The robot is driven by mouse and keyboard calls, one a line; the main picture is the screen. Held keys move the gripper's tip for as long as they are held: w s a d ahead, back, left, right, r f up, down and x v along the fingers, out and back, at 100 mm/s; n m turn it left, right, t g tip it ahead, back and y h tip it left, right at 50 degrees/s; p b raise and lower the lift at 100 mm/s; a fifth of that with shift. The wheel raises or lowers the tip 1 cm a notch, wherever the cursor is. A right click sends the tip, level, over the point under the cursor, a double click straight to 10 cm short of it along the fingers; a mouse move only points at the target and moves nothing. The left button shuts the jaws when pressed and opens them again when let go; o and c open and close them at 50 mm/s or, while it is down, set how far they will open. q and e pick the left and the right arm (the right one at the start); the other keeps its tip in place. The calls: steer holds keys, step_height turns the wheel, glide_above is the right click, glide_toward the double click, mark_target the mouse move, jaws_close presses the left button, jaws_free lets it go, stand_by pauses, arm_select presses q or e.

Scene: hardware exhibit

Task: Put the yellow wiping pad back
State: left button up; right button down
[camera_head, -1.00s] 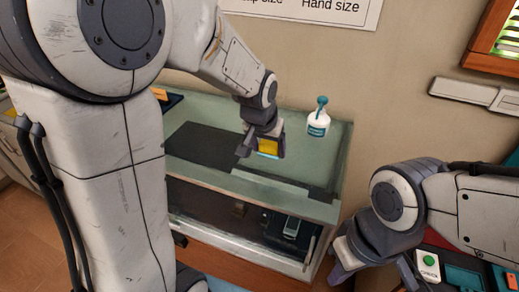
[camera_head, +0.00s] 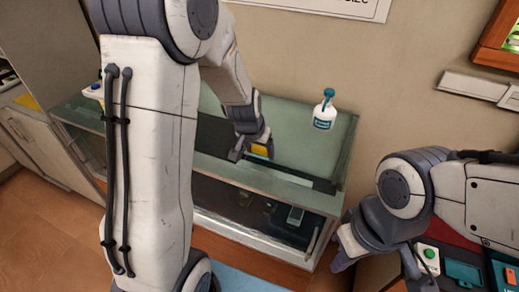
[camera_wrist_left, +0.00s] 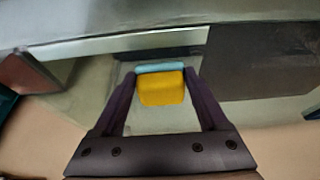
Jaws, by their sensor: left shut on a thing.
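The yellow wiping pad (camera_head: 261,150), with a pale blue layer along one edge, is held between the fingers of my left gripper (camera_head: 254,151). In the left wrist view the pad (camera_wrist_left: 162,90) sits between the two dark fingers of that gripper (camera_wrist_left: 163,88). My left gripper is shut on it, over the glass-topped counter (camera_head: 285,160), near the dark strip on the top; I cannot tell whether the pad touches the top. My right gripper (camera_head: 374,264) is empty, its fingers apart, at the lower right beyond the counter's right end.
A white bottle with a teal pump (camera_head: 324,114) stands on the counter's right part. A red-and-teal panel with a green button (camera_head: 429,254) lies lower right. A cabinet with a yellow item (camera_head: 28,102) on top is at far left. My left arm hides the counter's middle-left.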

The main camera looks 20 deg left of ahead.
arm_select(q)
steer(key=o, duration=1.3)
steer(key=shift+f, duration=0.1)
steer(key=shift+o, duration=0.2)
steer(key=shift+r, duration=0.35)
steer(key=v, duration=1.2)
steer(key=s+d+f+m+g+h, duration=0.15)
steer(key=s+d+m, duration=0.25)
steer(key=s+d, duration=0.7)
steer(key=s+d+f+m+g, duration=0.1)
steer(key=s+d, duration=0.1)
steer(key=s, duration=0.4)
steer(key=s+d+f+m+g, duration=0.1)
steer(key=s+d+g, duration=0.1)
steer(key=s, duration=0.3)
steer(key=shift+s+d+f+m+y, duration=0.35)
steer(key=shift+s+d+f+m, duration=0.05)
steer(key=shift+d, duration=0.1)
